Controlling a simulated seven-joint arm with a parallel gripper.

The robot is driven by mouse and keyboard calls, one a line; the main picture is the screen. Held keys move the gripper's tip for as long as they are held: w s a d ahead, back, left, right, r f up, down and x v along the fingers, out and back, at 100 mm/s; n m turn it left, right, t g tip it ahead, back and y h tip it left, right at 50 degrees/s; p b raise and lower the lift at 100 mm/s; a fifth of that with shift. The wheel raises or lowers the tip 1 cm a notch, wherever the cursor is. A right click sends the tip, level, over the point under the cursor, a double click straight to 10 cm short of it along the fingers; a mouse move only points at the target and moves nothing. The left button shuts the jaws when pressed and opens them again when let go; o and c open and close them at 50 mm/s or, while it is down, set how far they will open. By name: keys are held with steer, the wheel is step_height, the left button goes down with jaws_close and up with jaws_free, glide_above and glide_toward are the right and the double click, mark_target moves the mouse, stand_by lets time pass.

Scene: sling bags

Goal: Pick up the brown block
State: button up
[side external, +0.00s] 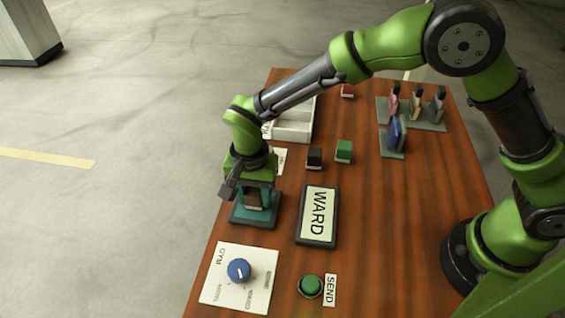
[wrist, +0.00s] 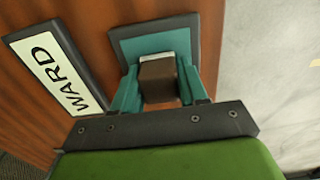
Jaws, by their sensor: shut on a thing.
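The brown block (wrist: 159,80), with a whitish strip along one edge, is between the two teal fingers of my gripper (wrist: 160,88) in the wrist view. The fingers are shut on its sides. In the side view the brown block (side external: 253,198) shows under my gripper (side external: 250,194), over a teal pad with a dark rim (side external: 238,217). The pad (wrist: 124,48) also shows behind the block in the wrist view. I cannot tell whether the block touches the pad.
A WARD sign (side external: 317,216) lies right of the pad. A dial panel (side external: 239,278) and green SEND button (side external: 310,286) are in front. A dark block (side external: 314,158), green block (side external: 344,151), red block (side external: 347,90), white compartment tray (side external: 292,129) and a rack (side external: 430,125) stand farther back.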

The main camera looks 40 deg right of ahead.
steer(key=shift+c, duration=0.9)
steer(key=shift+r, duration=0.15)
